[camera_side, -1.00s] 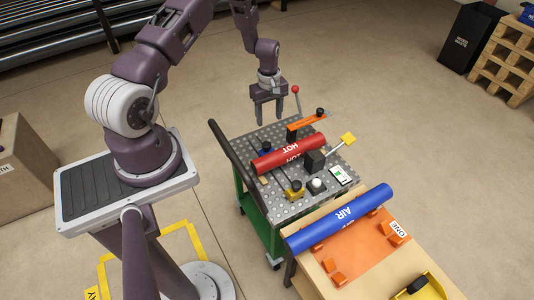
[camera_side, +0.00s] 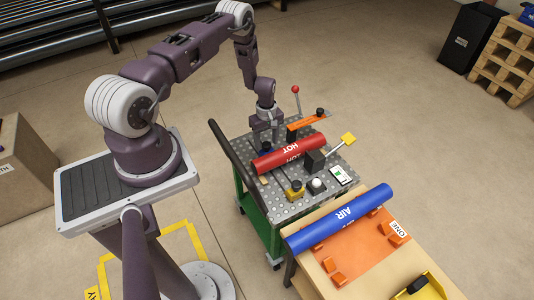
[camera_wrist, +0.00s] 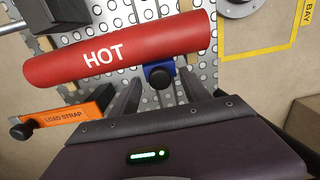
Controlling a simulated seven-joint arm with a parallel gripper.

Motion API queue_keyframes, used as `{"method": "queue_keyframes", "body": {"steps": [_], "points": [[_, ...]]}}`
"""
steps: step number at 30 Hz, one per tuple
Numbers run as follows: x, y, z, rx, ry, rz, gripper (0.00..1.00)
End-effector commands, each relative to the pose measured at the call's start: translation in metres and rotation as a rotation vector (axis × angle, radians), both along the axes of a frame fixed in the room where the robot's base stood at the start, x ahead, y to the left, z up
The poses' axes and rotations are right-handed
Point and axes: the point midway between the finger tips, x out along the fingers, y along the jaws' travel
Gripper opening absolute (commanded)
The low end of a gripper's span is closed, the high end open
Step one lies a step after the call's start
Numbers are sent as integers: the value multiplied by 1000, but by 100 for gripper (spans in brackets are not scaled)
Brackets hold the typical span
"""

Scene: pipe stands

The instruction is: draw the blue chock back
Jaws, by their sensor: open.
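The blue chock (camera_wrist: 149,69) with a black knob sits on the perforated cart top, close against the side of the red HOT pipe (camera_wrist: 120,50). I cannot tell whether it touches the pipe. In the side view the chock (camera_side: 265,152) shows only as a small blue patch beside the pipe's left end (camera_side: 289,153), partly hidden. My gripper (camera_wrist: 161,88) is open, its two fingers either side of the chock's knob in the wrist view. In the side view my gripper (camera_side: 264,138) is low over the cart, just behind the pipe. Nothing is held.
An orange load strap (camera_side: 307,122) with a black knob is right of my gripper. A black block with a yellow-ended lever (camera_side: 347,140) and a yellow chock (camera_side: 295,190) stand in front of the red pipe. A blue AIR pipe (camera_side: 340,217) lies on the nearby bench.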

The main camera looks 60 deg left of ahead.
Motion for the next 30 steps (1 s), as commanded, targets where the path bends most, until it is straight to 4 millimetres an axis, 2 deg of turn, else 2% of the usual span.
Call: {"method": "queue_keyframes", "body": {"steps": [4,9,10,16,30], "points": [[0,0,0,0,0,0,53],[0,0,0,0,0,0,19],[0,0,0,0,0,0,16],[0,4,0,1,-1,0,17],[0,38,1,2,-1,0,17]]}}
